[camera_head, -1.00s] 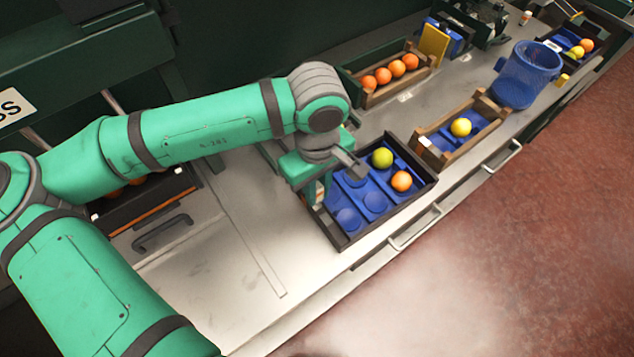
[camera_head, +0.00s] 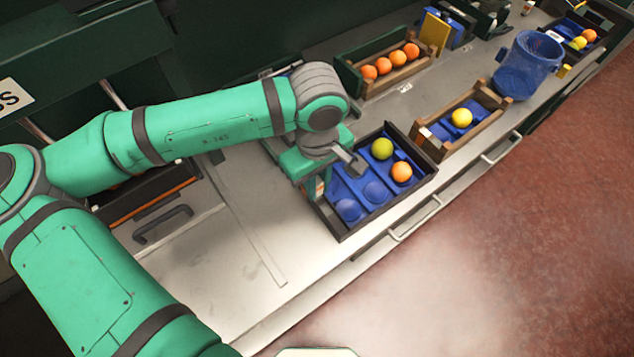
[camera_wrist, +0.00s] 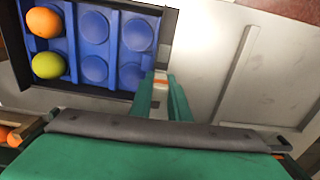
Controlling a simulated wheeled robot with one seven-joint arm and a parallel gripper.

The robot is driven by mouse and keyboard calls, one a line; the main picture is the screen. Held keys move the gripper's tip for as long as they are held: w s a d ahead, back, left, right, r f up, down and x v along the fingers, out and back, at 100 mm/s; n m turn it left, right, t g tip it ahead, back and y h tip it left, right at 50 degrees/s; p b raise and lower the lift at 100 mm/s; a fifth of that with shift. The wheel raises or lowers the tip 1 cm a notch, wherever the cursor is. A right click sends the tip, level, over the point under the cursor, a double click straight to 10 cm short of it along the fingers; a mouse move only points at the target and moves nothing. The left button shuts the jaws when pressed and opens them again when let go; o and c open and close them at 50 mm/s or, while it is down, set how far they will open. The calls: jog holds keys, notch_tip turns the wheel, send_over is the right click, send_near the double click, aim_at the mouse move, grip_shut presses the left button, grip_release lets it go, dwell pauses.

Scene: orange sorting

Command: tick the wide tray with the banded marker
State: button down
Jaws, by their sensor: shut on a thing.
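The wide tray (camera_head: 392,207) is a dark-framed tray with blue cups on the bench. It holds a yellow-green fruit (camera_head: 382,149) and an orange (camera_head: 402,172); its other cups are empty. The tray also shows at the upper left of the wrist view (camera_wrist: 168,32). My gripper (camera_head: 314,190) is at the tray's left edge, pointing down. In the wrist view, its fingers (camera_wrist: 161,92) are shut on the banded marker (camera_wrist: 160,83), of which only a small white and orange part shows. I cannot tell whether the marker's tip touches the tray.
A wooden crate with one yellow fruit (camera_head: 440,157) stands right of the tray. A crate of oranges (camera_head: 372,90) is behind, and a blue mesh bin (camera_head: 527,68) is farther right. Bare metal bench (camera_head: 235,245) lies left of the tray.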

jog(key=shift+f, duration=0.6)
dwell(1.5)
jog(key=shift+w+a+r, duration=0.1)
jog(key=shift+w+a, duration=0.4)
jog(key=shift+w, duration=0.2)
dwell(0.4)
jog(key=shift+s+d, duration=0.4)
jog(key=shift+s, duration=0.15)
dwell(0.8)
jog(key=shift+r, duration=3.45)
